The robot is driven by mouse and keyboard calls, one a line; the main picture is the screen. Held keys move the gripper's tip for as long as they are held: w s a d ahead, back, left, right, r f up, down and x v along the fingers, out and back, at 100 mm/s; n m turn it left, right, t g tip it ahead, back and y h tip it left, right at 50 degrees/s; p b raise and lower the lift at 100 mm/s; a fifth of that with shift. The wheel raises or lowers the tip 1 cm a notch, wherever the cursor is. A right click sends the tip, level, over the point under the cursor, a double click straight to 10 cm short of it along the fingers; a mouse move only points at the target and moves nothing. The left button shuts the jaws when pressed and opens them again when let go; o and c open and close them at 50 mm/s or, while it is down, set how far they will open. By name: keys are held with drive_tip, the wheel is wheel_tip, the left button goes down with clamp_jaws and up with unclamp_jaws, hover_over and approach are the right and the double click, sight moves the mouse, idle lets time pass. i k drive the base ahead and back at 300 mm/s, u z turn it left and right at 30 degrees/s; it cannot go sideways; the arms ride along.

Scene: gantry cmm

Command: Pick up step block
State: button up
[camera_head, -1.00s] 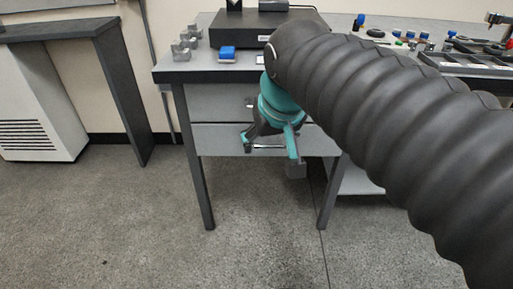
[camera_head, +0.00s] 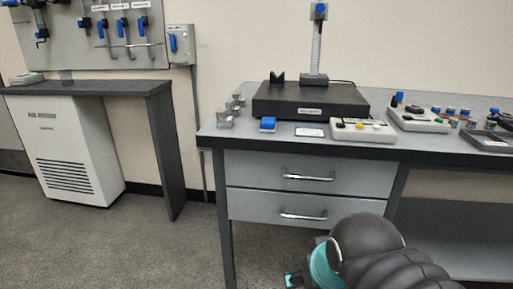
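Small grey metal blocks (camera_head: 227,114) with a stepped look stand at the left end of the workbench top. The step block seems to be among them, but they are too small to tell for sure. My gripper (camera_head: 293,281) is at the bottom edge of the picture, in front of the bench and well below its top, apart from the blocks. Only a bit of its teal and black parts shows; the rest is cut off or hidden by my arm, so its opening cannot be seen.
A blue-topped block (camera_head: 268,124) and a white card (camera_head: 310,132) lie near the bench's front edge. A black surface plate (camera_head: 300,97) carries a height gauge (camera_head: 316,45). Control boxes (camera_head: 362,130) stand to the right. A drawer handle (camera_head: 303,216) sticks out in front.

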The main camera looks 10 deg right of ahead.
sight(234, 111)
drive_tip(key=k, duration=0.45)
drive_tip(key=u, duration=1.1)
drive_tip(key=i, duration=1.4)
drive_tip(key=z, duration=0.75)
